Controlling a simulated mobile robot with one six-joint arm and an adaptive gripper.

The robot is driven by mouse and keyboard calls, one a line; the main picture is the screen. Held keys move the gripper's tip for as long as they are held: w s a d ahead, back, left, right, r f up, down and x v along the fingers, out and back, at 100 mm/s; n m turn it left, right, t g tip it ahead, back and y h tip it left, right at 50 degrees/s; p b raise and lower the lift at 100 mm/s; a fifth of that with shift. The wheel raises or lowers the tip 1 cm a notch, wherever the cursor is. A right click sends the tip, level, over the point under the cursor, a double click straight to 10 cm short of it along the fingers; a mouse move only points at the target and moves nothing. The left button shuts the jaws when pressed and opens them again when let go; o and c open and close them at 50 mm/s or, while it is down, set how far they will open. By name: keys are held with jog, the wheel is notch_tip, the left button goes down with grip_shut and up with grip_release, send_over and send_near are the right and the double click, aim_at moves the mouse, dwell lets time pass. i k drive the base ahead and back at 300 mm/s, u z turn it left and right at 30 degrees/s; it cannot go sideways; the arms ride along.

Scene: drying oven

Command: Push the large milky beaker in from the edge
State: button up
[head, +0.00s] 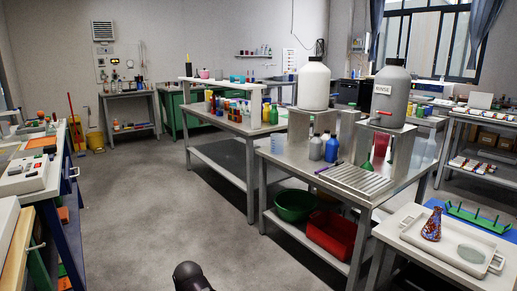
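I cannot clearly pick out a large milky beaker. A pale translucent vessel (424,152) stands near the right end of the metal bench (297,158), partly behind the grey carboy's stand, and it may be the beaker. It is too small to tell how close it is to an edge. A dark rounded part, probably of my arm, shows at the bottom of the head view over the floor. No gripper fingers show, and nothing is seen held.
The bench carries a white carboy (313,86), a grey RINSE carboy (388,98) and a slatted rack (361,181). Benches stand at left. The grey floor (150,210) between is clear.

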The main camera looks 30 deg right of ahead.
aim_at(277, 143)
jog(key=z, duration=0.1)
jog(key=k, duration=0.65)
jog(key=z, duration=0.55)
jog(key=k, duration=0.7)
jog(key=z, duration=0.5)
jog(key=i, duration=1.65)
jog(key=u, duration=0.25)
